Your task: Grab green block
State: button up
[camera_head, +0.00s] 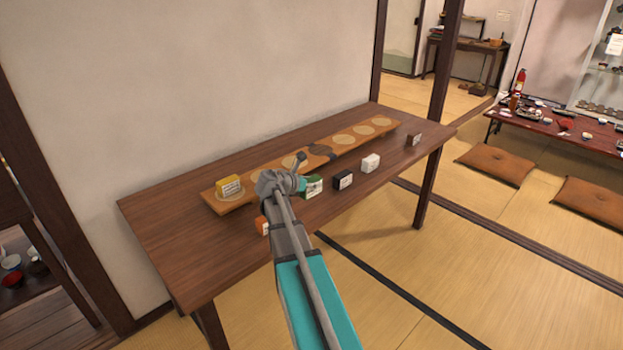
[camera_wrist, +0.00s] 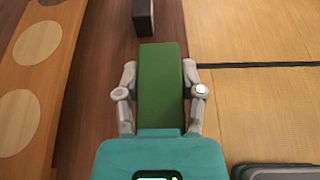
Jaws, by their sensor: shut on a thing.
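The green block (camera_wrist: 161,85) sits between the two fingers of my gripper (camera_wrist: 162,95) in the wrist view, and the fingers are shut on its sides. In the head view the green block (camera_head: 313,186) shows at the right of my gripper (camera_head: 301,184), with its pale label facing the front. It is over the front part of the wooden table (camera_head: 175,225). My wrist and arm hide part of it there. I cannot tell whether it touches the table top.
A long board (camera_head: 240,201) with round pale spots lies along the table, with a yellow block (camera_head: 229,186) on its left end. An orange block (camera_head: 262,226) is partly behind my arm. Black (camera_head: 343,180), white (camera_head: 370,163) and brown (camera_head: 413,140) blocks stand to the right.

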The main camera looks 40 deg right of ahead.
jog(key=s+a+r+p, duration=0.3)
jog(key=s+a+r, duration=0.1)
jog(key=s, duration=0.4)
jog(key=shift+a+r+p, duration=0.4)
jog(key=shift+a, duration=0.2)
jog(key=shift+s, duration=0.1)
jog(key=shift+r, duration=0.1)
